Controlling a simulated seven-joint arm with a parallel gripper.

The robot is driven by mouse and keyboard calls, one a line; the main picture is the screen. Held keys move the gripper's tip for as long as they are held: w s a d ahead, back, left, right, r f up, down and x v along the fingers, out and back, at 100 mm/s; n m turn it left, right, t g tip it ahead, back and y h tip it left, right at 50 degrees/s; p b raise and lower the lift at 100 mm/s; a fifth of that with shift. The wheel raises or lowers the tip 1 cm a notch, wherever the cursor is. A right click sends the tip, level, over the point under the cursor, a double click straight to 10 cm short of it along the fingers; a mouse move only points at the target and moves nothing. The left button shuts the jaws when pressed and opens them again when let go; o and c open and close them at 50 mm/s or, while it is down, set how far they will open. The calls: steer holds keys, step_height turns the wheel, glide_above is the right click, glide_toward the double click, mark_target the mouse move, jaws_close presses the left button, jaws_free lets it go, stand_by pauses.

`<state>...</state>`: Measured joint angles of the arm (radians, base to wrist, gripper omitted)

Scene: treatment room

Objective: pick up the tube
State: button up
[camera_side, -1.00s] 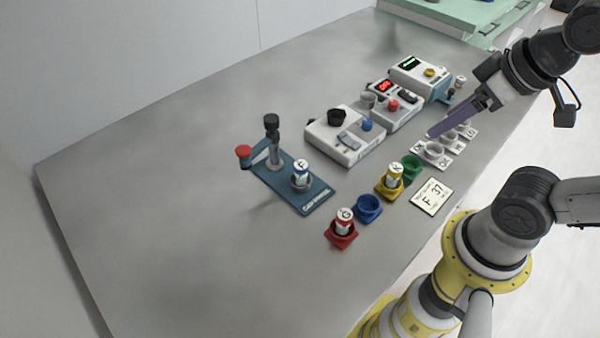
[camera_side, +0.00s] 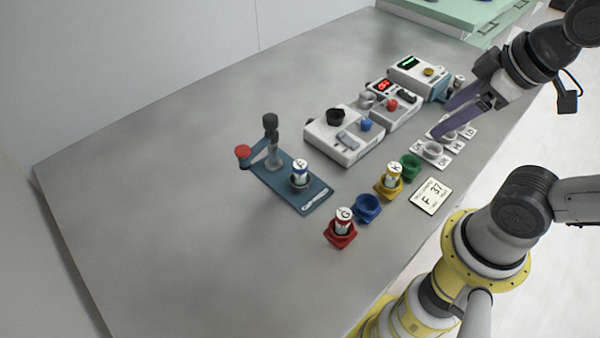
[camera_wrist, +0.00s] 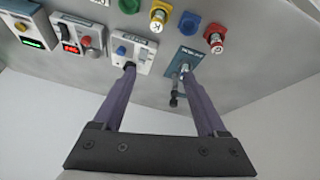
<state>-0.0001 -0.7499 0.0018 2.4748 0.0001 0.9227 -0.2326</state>
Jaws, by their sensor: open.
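Three small white capped tubes show in the side view. Tube F (camera_side: 299,171) stands upright on the blue-teal capper stand (camera_side: 318,203). Tube G (camera_side: 343,219) stands in a red holder (camera_side: 341,239), and tube K (camera_side: 393,172) in a yellow holder (camera_side: 387,191). My gripper (camera_side: 440,123) is open and empty, its purple fingers apart above the white cup pads at the right, away from all three tubes.
Empty blue (camera_side: 367,208) and green (camera_side: 410,167) holders stand beside the tubes. A card reading F 37 (camera_side: 431,196) lies nearby. A white device with a black knob (camera_side: 345,135) and two display devices stand behind. The grey table (camera_side: 170,210) is clear at the left.

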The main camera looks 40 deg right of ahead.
steer(key=w+a+r+n, duration=0.1)
steer(key=w+r+n, duration=0.3)
steer(key=w+n, duration=0.35)
steer(key=n+g, duration=0.6)
steer(key=n, duration=0.4)
glide_above(300, 164)
step_height(300, 164, down, 11)
steer(key=f, duration=0.8)
steer(key=shift+s+a, duration=0.2)
steer(key=shift+a, duration=0.15)
steer(key=shift+w+d+f, duration=0.1)
steer(key=shift+d+f, duration=0.05)
steer(key=shift+f, duration=1.2)
steer(key=shift+w+d+f, duration=0.1)
steer(key=shift+d+f, duration=0.05)
steer(key=shift+f, duration=1.2)
jaws_close()
